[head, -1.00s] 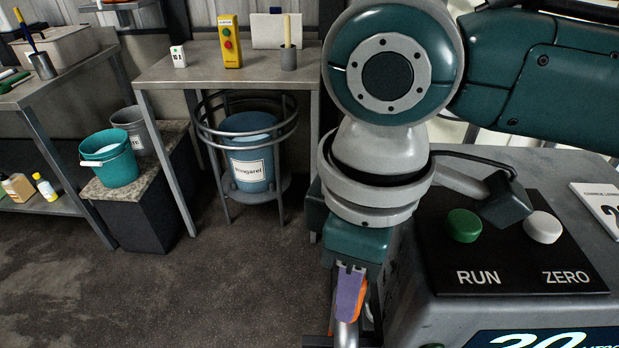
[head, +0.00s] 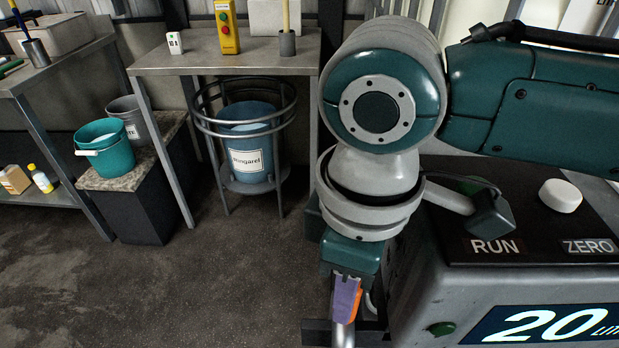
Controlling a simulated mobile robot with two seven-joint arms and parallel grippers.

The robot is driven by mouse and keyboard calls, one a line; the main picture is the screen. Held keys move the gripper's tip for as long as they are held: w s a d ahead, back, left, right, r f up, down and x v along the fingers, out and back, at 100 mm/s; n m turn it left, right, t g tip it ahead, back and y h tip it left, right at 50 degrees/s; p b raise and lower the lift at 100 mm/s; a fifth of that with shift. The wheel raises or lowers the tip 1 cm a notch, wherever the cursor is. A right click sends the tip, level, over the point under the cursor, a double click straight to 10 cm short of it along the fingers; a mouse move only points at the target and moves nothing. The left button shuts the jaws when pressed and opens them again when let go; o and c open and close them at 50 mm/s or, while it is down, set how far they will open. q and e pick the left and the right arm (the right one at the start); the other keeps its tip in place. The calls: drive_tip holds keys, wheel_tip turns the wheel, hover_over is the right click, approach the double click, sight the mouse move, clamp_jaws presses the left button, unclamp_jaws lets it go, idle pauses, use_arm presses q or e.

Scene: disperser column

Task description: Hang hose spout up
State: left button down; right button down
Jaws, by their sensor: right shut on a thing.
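My right gripper (head: 346,298) hangs fingers down in front of the dispenser's left side, with purple and orange parts at its fingers. It is shut on a grey metal tube, seemingly the hose spout (head: 344,335), whose lower part runs out of the bottom of the picture. The rest of the hose and its hanging place cannot be made out. The dispenser (head: 415,305) has a black panel marked RUN and ZERO and a display reading 20. My left gripper is not in view.
A blue labelled drum (head: 250,145) stands in a round metal stand (head: 205,128) under a steel table (head: 160,62). A teal bucket (head: 108,158) and a grey bucket (head: 140,128) stand on a block at left. The floor (head: 190,290) in front is clear.

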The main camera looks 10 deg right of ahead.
drive_tip(key=shift+f, duration=0.35)
idle(0.3)
drive_tip(key=c, duration=0.5)
unclamp_jaws()
wheel_tip(320, 180, up, 10)
drive_tip(key=shift+p, duration=0.45)
